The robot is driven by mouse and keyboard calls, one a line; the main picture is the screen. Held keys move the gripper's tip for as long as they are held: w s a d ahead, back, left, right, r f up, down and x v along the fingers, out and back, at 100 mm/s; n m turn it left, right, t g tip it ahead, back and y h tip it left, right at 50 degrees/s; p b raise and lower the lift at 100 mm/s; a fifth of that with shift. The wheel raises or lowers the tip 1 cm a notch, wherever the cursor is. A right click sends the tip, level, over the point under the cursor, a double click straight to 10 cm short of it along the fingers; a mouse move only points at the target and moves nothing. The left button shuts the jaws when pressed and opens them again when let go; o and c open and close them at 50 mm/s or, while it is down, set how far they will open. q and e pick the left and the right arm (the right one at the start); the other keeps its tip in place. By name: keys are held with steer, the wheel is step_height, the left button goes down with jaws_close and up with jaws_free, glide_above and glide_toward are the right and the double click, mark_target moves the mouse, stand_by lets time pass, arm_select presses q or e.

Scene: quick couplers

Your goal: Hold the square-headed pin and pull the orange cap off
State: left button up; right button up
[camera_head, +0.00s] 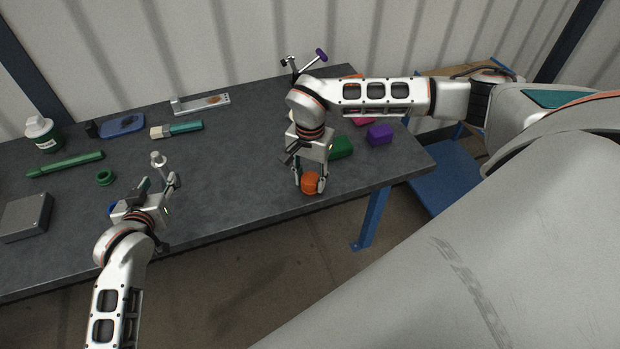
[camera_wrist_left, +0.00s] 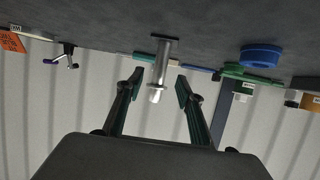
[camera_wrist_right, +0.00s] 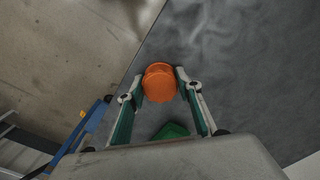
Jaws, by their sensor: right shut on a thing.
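A silver metal pin (camera_head: 158,161) stands upright on the dark table at the left of the head view. In the left wrist view the pin (camera_wrist_left: 160,68) appears between the fingers, with a gap on both sides. My left gripper (camera_head: 158,182) is open and holds nothing. The orange cap (camera_head: 310,183) is between the fingers of my right gripper (camera_head: 310,187), near the table's front edge. In the right wrist view the orange cap (camera_wrist_right: 159,83) is gripped on both sides and no pin shows on it. Whether the pin's head is square is too small to tell.
A green ring (camera_head: 105,177) and a grey box (camera_head: 25,215) are left of the left gripper. Green (camera_head: 341,147) and purple (camera_head: 380,135) blocks are near the right gripper. The middle of the table is clear.

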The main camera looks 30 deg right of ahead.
mark_target(163, 173)
arm_select(q)
steer(key=shift+x, duration=3.7)
jaws_close()
jaws_free()
steer(key=shift+s, duration=0.1)
steer(key=shift+v, duration=0.85)
steer(key=shift+a, duration=0.1)
